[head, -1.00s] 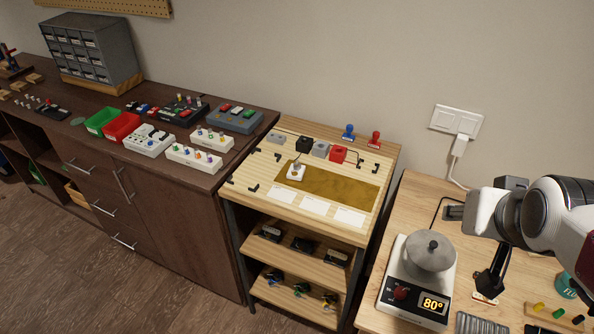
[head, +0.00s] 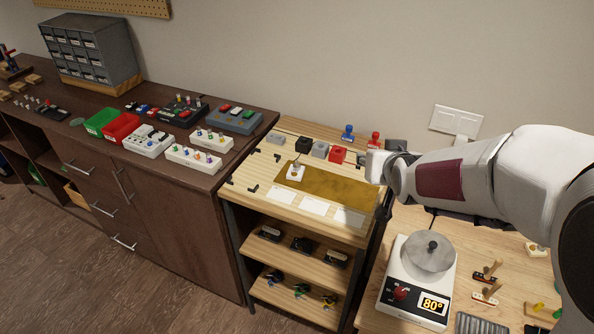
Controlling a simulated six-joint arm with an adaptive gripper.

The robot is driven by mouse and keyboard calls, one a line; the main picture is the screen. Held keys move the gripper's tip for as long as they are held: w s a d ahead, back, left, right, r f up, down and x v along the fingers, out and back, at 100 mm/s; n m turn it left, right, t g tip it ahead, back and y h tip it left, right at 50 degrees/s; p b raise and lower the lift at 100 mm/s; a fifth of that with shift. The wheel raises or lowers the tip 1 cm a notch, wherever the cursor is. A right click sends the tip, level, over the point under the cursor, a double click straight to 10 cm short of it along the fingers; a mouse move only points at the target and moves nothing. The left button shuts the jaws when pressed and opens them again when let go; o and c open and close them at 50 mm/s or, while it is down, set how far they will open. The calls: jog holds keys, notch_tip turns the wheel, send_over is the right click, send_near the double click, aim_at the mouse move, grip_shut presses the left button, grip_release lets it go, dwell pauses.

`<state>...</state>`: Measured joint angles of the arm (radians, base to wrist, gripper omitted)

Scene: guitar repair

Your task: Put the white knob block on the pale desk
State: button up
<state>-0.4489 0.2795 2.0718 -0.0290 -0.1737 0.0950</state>
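A small white block (head: 296,173) with a knob-like part on top rests at the left end of the brown mat on the pale wooden stand in the middle. Another small white block (head: 537,249) with a brown top lies on the pale right-hand desk (head: 468,275), near my arm. I cannot tell for sure which is the white knob block. My gripper (head: 381,232) is a dark, narrow shape pointing down near the stand's right edge, apart from both white blocks. Its fingers are too small and dark to show whether they are open or hold anything.
Red (head: 338,155), grey and black blocks line the back of the mat (head: 330,188). White cards lie in front. A dark cabinet (head: 190,205) with boxes stands left.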

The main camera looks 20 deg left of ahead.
jog(key=w+a+f+n+y, duration=0.1)
jog(key=w+a+f+y, duration=0.1)
jog(key=a+f, duration=0.6)
jog(key=n+y, duration=0.1)
send_near(296, 169)
jog(key=w, duration=0.2)
jog(key=shift+w+a+r+t, duration=0.25)
jog(key=shift+a+r+t, duration=0.05)
jog(key=shift+r+t, duration=0.1)
jog(key=shift+s+a+f+y, duration=0.1)
jog(key=shift+a+f+y, duration=0.3)
jog(key=shift+a+f, duration=0.1)
jog(key=shift+x, duration=1.15)
jog(key=shift+a, duration=0.1)
